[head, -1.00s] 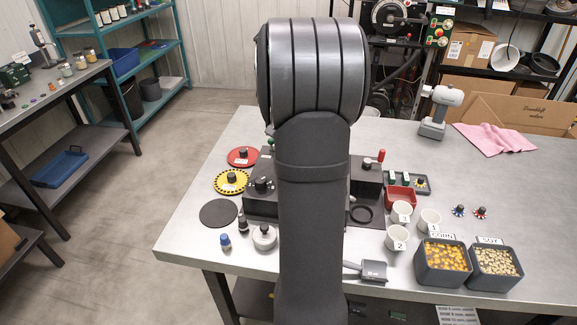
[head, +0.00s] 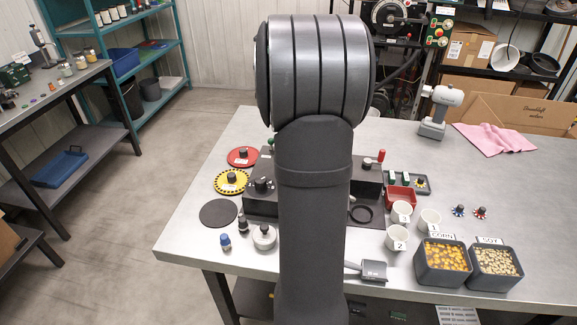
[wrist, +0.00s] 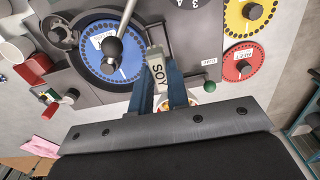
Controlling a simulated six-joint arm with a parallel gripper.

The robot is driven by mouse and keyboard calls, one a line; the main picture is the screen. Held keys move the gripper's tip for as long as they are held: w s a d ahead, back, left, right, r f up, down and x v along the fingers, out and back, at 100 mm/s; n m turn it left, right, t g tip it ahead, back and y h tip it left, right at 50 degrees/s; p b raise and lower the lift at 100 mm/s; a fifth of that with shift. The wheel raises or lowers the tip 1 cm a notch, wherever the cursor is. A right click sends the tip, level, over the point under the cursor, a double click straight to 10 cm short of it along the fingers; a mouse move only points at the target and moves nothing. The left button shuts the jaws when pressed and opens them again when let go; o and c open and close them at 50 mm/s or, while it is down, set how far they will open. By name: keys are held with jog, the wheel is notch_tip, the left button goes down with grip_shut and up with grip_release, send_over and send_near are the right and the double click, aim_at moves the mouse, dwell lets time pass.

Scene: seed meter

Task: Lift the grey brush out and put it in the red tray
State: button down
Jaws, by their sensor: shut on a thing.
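My gripper (wrist: 171,94) shows in the wrist view with its blue fingers closed around a light grey block lettered SOY, the grey brush (wrist: 156,68). The brush is beside the blue disc (wrist: 112,55) on the dark machine. I cannot tell whether its lower end is still seated, and no bristles show. The red tray (head: 401,197) stands right of the machine in the head view; it also shows at the left of the wrist view (wrist: 31,71). In the head view my arm hides the gripper and the brush.
A black ball-ended lever (wrist: 113,46) stands over the blue disc. A green knob (wrist: 209,88) is near the fingers. Yellow (head: 230,181) and red (head: 242,156) discs lie left. White cups (head: 397,238), a scoop (head: 373,270) and seed bins (head: 443,265) stand at the front right.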

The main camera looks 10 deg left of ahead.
jog(key=d, duration=0.4)
jog(key=w+d, duration=0.1)
jog(key=d, duration=0.2)
jog(key=w+d, duration=0.1)
jog(key=d, duration=0.3)
jog(key=shift+w+d+f, duration=0.2)
jog(key=shift+d, duration=0.15)
jog(key=d, duration=1.3)
jog(key=shift+s+d+f, duration=0.4)
jog(key=shift+d+f, duration=1.4)
jog(key=shift+f, duration=0.05)
jog(key=shift+s+d+f, duration=0.35)
jog(key=shift+d+f, duration=1.5)
jog(key=shift+s+d+f, duration=0.4)
jog(key=shift+d+f, duration=1.4)
jog(key=shift+f, duration=0.05)
jog(key=c, duration=1.3)
grip_release()
